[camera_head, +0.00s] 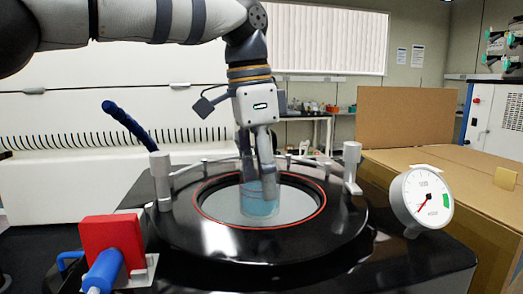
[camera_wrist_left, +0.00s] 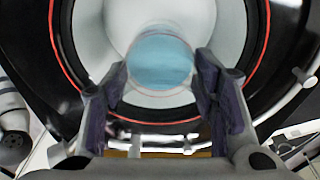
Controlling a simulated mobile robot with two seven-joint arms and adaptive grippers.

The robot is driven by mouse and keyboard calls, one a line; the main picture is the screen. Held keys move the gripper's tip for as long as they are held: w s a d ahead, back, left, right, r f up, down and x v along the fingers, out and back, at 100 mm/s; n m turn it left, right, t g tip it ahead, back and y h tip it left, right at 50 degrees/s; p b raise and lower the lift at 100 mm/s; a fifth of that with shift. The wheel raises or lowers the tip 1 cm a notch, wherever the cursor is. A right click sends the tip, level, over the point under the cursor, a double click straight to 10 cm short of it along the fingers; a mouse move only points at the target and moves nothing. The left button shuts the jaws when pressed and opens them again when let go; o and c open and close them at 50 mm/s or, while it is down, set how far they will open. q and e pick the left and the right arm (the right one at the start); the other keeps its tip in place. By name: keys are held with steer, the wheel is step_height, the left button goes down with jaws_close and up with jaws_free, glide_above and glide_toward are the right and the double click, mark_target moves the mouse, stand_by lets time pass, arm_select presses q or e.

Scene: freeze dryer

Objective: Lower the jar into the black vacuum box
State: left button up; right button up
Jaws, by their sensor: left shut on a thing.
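A clear jar (camera_head: 260,200) with light blue contents is upright at the round opening of the black vacuum box (camera_head: 180,235). My left gripper (camera_head: 262,172) points straight down and is shut on the jar's upper part. In the left wrist view the jar (camera_wrist_left: 160,62) lies between the two fingers, over the pale inside of the opening, within the red ring. I cannot tell whether the jar's base touches the floor of the box. My right gripper is not in view.
A pressure gauge (camera_head: 422,200) stands at the box's right. A red block (camera_head: 112,243) with a blue fitting is at the front left. Metal posts (camera_head: 161,178) rise at the rim. Cardboard boxes (camera_head: 450,165) stand to the right.

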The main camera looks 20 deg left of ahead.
arm_select(q)
steer(key=shift+f, duration=4.4)
steer(key=shift+f, duration=0.2)
steer(key=o, duration=1.6)
steer(key=shift+c, duration=0.2)
steer(key=o, duration=0.5)
steer(key=shift+r, duration=8)
